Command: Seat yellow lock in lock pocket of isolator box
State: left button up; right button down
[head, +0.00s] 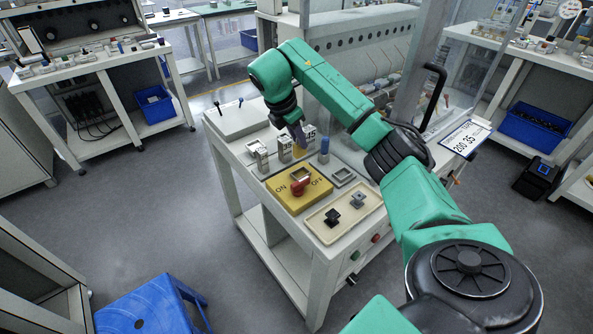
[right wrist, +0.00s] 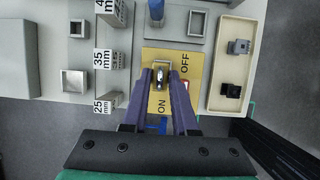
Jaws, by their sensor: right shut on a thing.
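The yellow isolator box (head: 318,190), marked ON and OFF, sits on the bench top with a red handle (head: 300,186) on it. It also shows below my fingers in the right wrist view (right wrist: 194,70). My right gripper (right wrist: 161,76) is shut on the yellow lock, whose metal shackle (right wrist: 160,78) shows between the fingertips. In the head view the lock's yellow body (head: 299,153) hangs below my right gripper (head: 299,138), seemingly above the bench. My left gripper is not in view.
Marked metal blocks (right wrist: 112,60) stand left of the box in the right wrist view. A blue-topped post (head: 324,150) stands behind it. A beige tray (head: 325,232) with black and grey connectors lies beside it. Square grey sockets (head: 343,177) are close by.

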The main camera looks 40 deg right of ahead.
jog(key=f, duration=0.2)
jog(key=f+p, duration=0.1)
jog(key=f, duration=0.4)
jog(key=shift+s+f, duration=0.15)
jog(key=shift+s, duration=0.1)
jog(key=shift+w+f, duration=0.1)
jog(key=shift+f, duration=0.05)
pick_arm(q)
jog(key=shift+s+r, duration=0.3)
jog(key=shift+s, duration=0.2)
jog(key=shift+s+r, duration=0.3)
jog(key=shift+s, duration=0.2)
pick_arm(e)
jog(key=c, duration=0.7)
grip_release()
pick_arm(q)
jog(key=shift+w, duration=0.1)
pick_arm(e)
jog(key=b+v, duration=0.1)
jog(key=v, duration=0.5)
jog(key=shift+a+r, duration=0.2)
jog(key=shift+r, duration=0.1)
pick_arm(q)
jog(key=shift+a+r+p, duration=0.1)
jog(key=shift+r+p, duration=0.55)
jog(key=shift+p, duration=0.55)
pick_arm(e)
send_near(298, 158)
jog(key=shift+w+r, duration=0.15)
jog(key=shift+r, duration=0.05)
